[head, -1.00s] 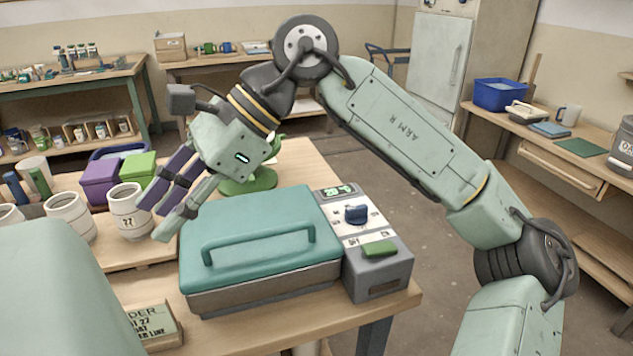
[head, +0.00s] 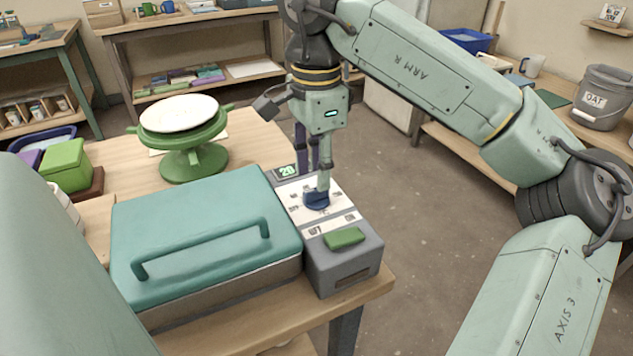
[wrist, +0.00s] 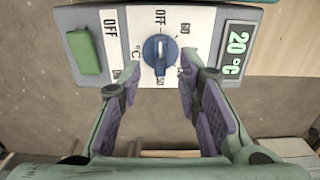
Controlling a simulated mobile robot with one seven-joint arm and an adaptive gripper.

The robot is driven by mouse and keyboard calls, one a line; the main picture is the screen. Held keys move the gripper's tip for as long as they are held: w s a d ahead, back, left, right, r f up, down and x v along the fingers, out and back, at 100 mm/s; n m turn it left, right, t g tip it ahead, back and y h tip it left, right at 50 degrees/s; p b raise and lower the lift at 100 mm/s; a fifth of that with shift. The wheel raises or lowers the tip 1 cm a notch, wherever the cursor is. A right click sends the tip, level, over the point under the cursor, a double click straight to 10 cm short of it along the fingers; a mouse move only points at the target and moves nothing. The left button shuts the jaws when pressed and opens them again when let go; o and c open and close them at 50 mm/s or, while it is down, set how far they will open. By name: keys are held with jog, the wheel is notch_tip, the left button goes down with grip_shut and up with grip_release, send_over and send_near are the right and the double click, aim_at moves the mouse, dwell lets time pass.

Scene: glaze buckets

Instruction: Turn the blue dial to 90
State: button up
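The blue dial (head: 317,200) sits on the white panel of the grey control box (head: 343,264) beside the teal-lidded unit. The wrist view shows the dial (wrist: 158,52) from above, with a pale pointer line across it and printed marks around it. The display (head: 286,171) reads 20, and in the wrist view it (wrist: 237,52) shows 20 °C. My gripper (head: 318,180) points down over the dial. In the wrist view my gripper (wrist: 158,72) is open, with a finger on each side of the dial and visible gaps. Contact cannot be made out.
A green switch (head: 344,238) is on the box in front of the dial. The teal lid (head: 205,225) with its raised handle is left of the box. A green turntable (head: 190,155) stands behind. Open floor lies right of the table (head: 378,285).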

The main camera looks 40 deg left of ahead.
aim_at(316, 195)
jog(key=shift+f, duration=1.9)
jog(key=shift+c, duration=0.4)
grip_shut()
